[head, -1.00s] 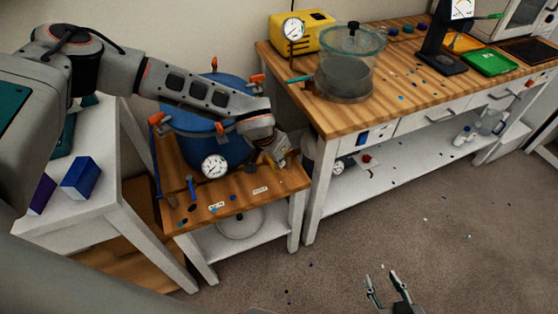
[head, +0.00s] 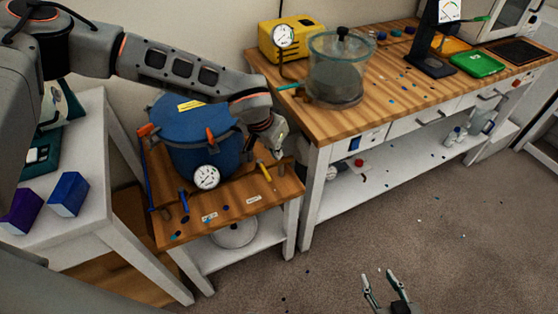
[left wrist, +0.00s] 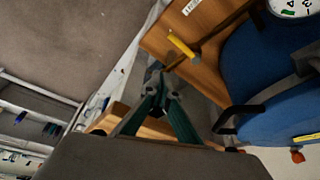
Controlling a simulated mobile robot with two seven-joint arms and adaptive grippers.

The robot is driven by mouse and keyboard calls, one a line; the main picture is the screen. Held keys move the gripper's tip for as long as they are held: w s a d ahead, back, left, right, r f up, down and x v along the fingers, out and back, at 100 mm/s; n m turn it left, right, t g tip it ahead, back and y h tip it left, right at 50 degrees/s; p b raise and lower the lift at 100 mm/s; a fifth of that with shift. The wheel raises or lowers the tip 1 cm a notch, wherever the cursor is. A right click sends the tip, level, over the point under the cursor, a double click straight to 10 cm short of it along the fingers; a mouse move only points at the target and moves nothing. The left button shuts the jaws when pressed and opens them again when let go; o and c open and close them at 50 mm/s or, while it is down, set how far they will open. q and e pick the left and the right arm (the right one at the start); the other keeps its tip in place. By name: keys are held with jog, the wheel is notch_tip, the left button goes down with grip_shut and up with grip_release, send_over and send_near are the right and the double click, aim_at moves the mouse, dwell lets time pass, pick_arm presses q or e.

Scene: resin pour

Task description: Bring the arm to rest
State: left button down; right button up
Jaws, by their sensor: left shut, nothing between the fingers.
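My left arm reaches in from the left, above the blue pressure pot (head: 190,122). My left gripper (head: 278,150) is at the pot's right side, over the right end of the small wooden stand; it is shut and empty. In the left wrist view its fingers (left wrist: 160,82) come together with nothing between them. A yellow handle (left wrist: 182,45) is near the fingertips there, apart from them; the same handle shows in the head view (head: 264,170). My right gripper (head: 385,280) is at the bottom edge, its fingers apart and empty above the floor.
The pot has a white gauge (head: 206,177) and orange clamps; it stands on the wooden stand (head: 235,199). The long workbench (head: 390,105) is close to the right, with a clear chamber (head: 336,75) and a yellow pump (head: 290,36). A white table with boxes (head: 68,194) is left. The carpet is mostly open.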

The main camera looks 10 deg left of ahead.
pick_arm(q)
jog(key=s+d+n+g+h, duration=0.6)
jog(key=s+d+n+h, duration=0.1)
jog(key=s+d, duration=1.2)
jog(key=s+d+r+n+h, duration=0.4)
jog(key=d+r+n+h, duration=0.7)
jog(key=r+n, duration=0.45)
jog(key=w+a+n+t, duration=0.5)
jog(key=w+n+t, duration=0.5)
jog(key=n, duration=0.8)
jog(key=w+a+f+n+t+y, duration=0.4)
jog(key=a+f+n+t+y, duration=0.4)
jog(key=n, duration=0.6)
jog(key=s+a+f+n+g+y, duration=0.1)
jog(key=s+a+f+n+y, duration=0.2)
jog(key=a+f+n, duration=0.3)
jog(key=s+a+f+n+g+y, duration=0.2)
jog(key=s+a+f+n, duration=0.3)
jog(key=a+f, duration=0.5)
jog(key=s+a+f+n+g+y, duration=0.2)
jog(key=s+a+f+n, duration=0.3)
jog(key=a+f, duration=0.3)
notch_tip(320, 180, down, 4)
jog(key=shift+s+r+n+y, duration=0.25)
jog(key=shift+n+y, duration=0.6)
jog(key=shift+y, duration=0.05)
pick_arm(e)
jog(key=shift+f, duration=0.25)
